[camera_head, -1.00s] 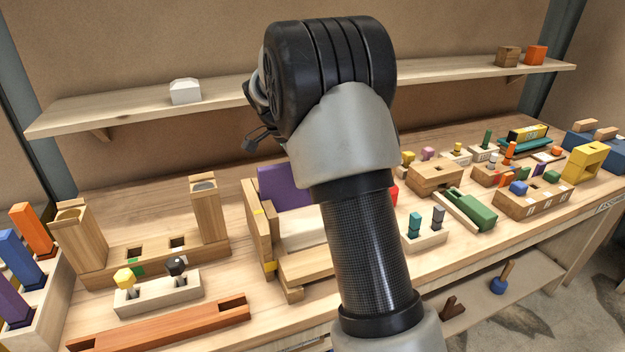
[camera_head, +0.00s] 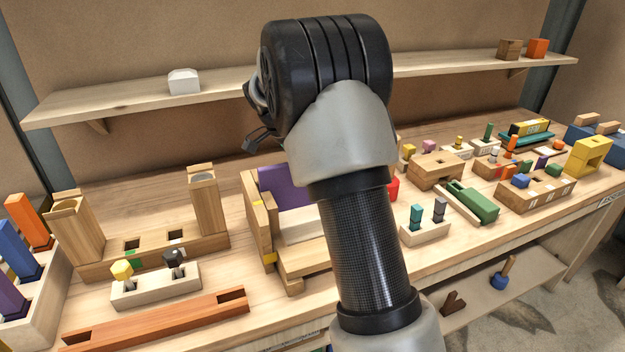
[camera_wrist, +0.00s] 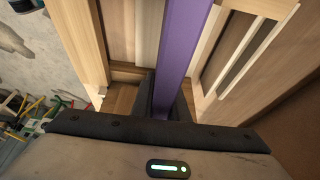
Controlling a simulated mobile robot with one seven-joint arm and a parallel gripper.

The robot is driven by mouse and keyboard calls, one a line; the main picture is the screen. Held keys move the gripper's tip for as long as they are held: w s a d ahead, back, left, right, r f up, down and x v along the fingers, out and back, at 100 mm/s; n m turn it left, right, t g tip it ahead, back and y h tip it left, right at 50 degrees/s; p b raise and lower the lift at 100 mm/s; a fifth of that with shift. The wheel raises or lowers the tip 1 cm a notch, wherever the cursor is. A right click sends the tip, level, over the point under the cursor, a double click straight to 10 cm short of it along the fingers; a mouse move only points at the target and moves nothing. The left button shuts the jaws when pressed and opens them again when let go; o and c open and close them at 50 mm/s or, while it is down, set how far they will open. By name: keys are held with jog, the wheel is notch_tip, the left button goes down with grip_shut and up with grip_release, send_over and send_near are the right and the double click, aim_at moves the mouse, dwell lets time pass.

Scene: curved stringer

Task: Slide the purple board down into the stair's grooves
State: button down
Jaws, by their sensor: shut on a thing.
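The purple board (camera_head: 283,187) stands on edge at the back of the wooden stair (camera_head: 262,228), rising above its treads. My arm hides the board's right part in the head view. In the wrist view the purple board (camera_wrist: 187,40) runs between the stair's wooden side pieces (camera_wrist: 82,38). My gripper (camera_wrist: 168,98) is shut on the board, with a dark finger on each side. My gripper is hidden in the head view. The grooves are not clearly visible, and I cannot tell how deep the board's ends sit in them.
Left of the stair stand a wooden frame with two posts (camera_head: 207,205), a pale peg block (camera_head: 157,287) and a long orange-brown bar (camera_head: 160,320). Several toy blocks and a green piece (camera_head: 472,202) fill the bench on the right. A shelf (camera_head: 110,97) runs behind.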

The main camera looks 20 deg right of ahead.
aim_at(285, 164)
jog(key=shift+f+b, duration=2)
jog(key=shift+f, duration=0.9)
jog(key=c, duration=1.6)
grip_release()
jog(key=shift+c, duration=0.2)
jog(key=p+v, duration=0.3)
jog(key=v, duration=1.4)
jog(key=shift+r+p, duration=0.25)
jog(key=shift+p, duration=0.05)
